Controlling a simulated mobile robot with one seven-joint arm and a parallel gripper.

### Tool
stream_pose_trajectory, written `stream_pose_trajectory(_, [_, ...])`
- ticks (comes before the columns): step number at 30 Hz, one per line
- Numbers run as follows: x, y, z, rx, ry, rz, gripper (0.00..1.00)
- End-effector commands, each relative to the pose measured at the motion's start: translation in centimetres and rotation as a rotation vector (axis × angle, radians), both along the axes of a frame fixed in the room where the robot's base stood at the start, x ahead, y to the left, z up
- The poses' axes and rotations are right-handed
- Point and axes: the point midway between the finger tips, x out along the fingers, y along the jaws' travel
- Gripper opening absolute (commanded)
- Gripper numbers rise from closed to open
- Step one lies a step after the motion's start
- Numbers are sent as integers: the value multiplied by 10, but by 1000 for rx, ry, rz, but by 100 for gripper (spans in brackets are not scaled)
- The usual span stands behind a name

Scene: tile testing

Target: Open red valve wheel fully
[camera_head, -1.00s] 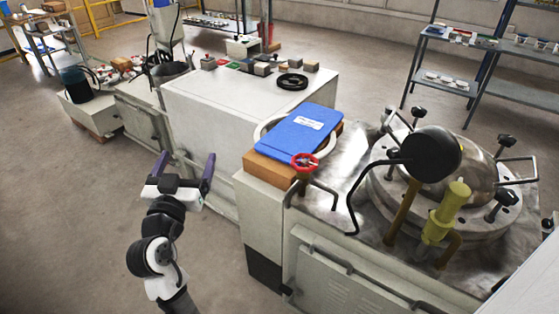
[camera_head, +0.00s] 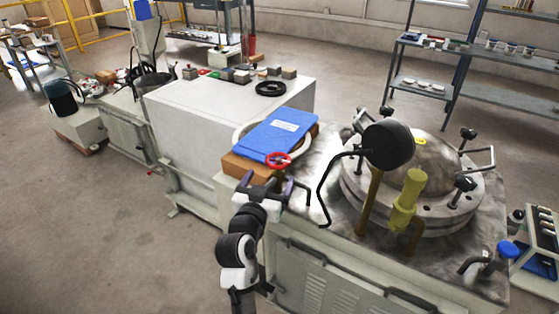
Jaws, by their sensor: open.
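The red valve wheel (camera_head: 279,160) is a small red ring at the front corner of the metal worktop, just in front of the blue binder. Its stem and pipe below are partly hidden by my gripper. My gripper (camera_head: 266,181) is open, with its dark fingers spread apart just below and in front of the wheel. I see no grip on the wheel, and whether a finger touches it I cannot tell.
A blue binder (camera_head: 276,133) lies on a brown block (camera_head: 245,168) behind the wheel. A domed vessel (camera_head: 415,165), a black round gauge (camera_head: 388,145) and a yellow valve (camera_head: 408,199) stand to the right. A bent black rod (camera_head: 324,187) rises nearby.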

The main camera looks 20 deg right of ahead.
Motion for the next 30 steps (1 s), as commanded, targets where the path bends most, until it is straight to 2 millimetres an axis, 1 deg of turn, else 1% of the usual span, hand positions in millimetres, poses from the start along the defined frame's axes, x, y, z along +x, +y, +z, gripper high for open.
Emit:
stream_pose_trajectory(1, [10, -8, 3, -2, -1, -2, 88])
stream_pose_trajectory(6, [37, -28, 3, -1, 0, -1, 88])
stream_pose_trajectory(12, [58, -43, 1, -1, 0, 0, 88])
stream_pose_trajectory(16, [64, -48, 1, -1, -1, 0, 88])
stream_pose_trajectory(24, [65, -48, 0, -1, -1, 0, 88])
stream_pose_trajectory(25, [65, -48, 0, -1, -1, 0, 86])
stream_pose_trajectory(26, [65, -48, 0, -1, -1, 0, 83])
stream_pose_trajectory(30, [65, -48, 0, -1, -1, 0, 64])
